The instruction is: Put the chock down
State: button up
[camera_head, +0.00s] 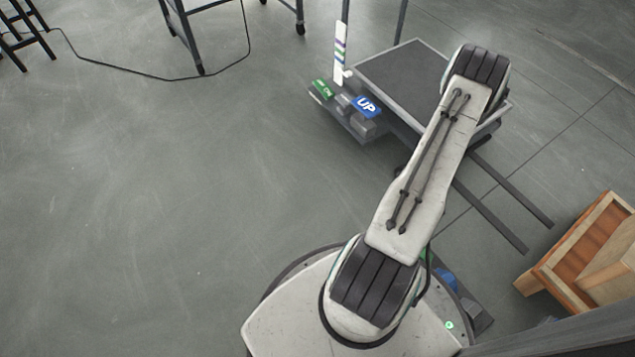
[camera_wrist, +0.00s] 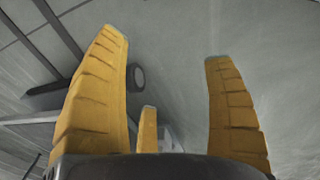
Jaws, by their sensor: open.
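My gripper (camera_wrist: 165,62) shows in the wrist view with its yellow fingers spread wide. The space between the fingers is empty, with grey floor behind it. In the head view my arm reaches up and right over the lift, and the gripper itself is hidden. I cannot make out a chock in either view. A small black wheel (camera_wrist: 136,78) stands on the floor just right of the left finger. A pale piece (camera_wrist: 166,134) shows low beside the short middle finger, too covered to name.
The lift has a dark platform (camera_head: 390,75), a blue UP pedal (camera_head: 367,106), a green pedal (camera_head: 323,90) and a striped white post (camera_head: 340,53). Two dark rails (camera_head: 511,190) extend at its lower right. A wooden crate (camera_head: 572,245) stands right. The left floor is mostly clear, with a cable (camera_head: 150,77).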

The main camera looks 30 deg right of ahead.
jog(key=w+a+r+t, duration=0.1)
jog(key=w+a+r, duration=0.65)
jog(key=r, duration=0.45)
jog(key=w+a+r, duration=0.6)
jog(key=a+r, duration=0.3)
jog(key=r, duration=0.2)
jog(key=s+a+r+y, duration=0.1)
jog(key=s+a+r, duration=0.3)
jog(key=a+r, duration=0.75)
jog(key=s+a+r, duration=0.2)
jog(key=s+a, duration=0.6)
jog(key=shift+a+r+n+y, duration=0.15)
jog(key=shift+a+n+y, duration=0.15)
jog(key=shift+y, duration=0.1)
jog(key=shift+w, duration=0.1)
